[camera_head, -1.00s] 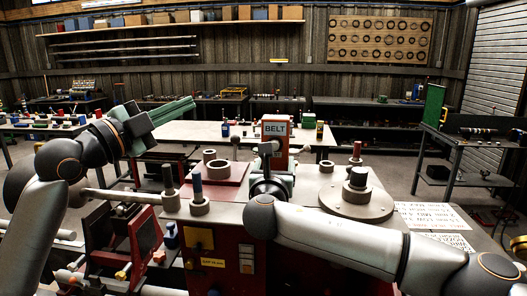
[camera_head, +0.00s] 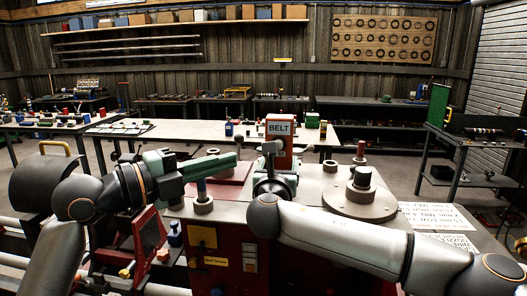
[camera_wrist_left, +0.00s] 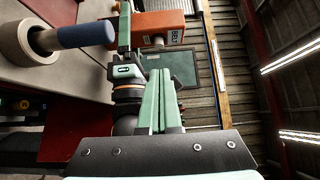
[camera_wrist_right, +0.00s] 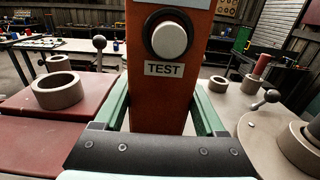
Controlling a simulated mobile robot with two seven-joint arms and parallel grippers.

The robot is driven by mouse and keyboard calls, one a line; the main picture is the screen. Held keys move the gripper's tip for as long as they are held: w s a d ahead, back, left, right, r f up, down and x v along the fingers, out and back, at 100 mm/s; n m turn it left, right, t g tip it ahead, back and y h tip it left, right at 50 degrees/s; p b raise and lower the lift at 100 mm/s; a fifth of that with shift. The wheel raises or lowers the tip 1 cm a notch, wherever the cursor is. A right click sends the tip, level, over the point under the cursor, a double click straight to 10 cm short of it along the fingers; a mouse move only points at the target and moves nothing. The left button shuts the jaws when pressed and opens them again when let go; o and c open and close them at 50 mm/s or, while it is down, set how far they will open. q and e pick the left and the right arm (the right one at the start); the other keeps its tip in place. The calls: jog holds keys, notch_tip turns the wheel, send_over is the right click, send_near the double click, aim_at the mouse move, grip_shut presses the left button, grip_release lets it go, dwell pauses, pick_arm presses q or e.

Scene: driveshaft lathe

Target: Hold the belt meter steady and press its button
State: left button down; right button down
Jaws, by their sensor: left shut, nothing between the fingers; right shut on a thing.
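The belt meter is an orange-red upright box with a BELT label (camera_head: 279,130); it also shows in the left wrist view (camera_wrist_left: 160,25). My right gripper (camera_head: 272,162) is shut around its lower body, with one finger on each side in the right wrist view (camera_wrist_right: 163,112). The round pale TEST button (camera_wrist_right: 170,39) with its black ring faces my right wrist camera, above the fingers. My left gripper (camera_head: 234,159) is shut and empty, left of the meter and apart from it. Its closed green fingers (camera_wrist_left: 160,75) point toward the meter's side in the left wrist view.
A blue-topped peg in a grey ring (camera_head: 202,197) stands just below my left fingers. A black-topped post on a round grey base (camera_head: 360,200) stands right of the meter. A grey ring on a red plate (camera_wrist_right: 58,91) lies left of it.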

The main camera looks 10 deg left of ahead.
pick_arm(q)
jog(key=x, duration=1)
pick_arm(e)
jog(key=shift+f, duration=0.3)
pick_arm(q)
jog(key=shift+w+a+f, duration=0.15)
jog(key=shift+w, duration=1)
pick_arm(e)
jog(key=shift+a, duration=0.15)
pick_arm(q)
jog(key=shift+a, duration=0.1)
jog(key=v, duration=1)
jog(key=shift+s+d+r, duration=0.3)
jog(key=shift+d, duration=0.1)
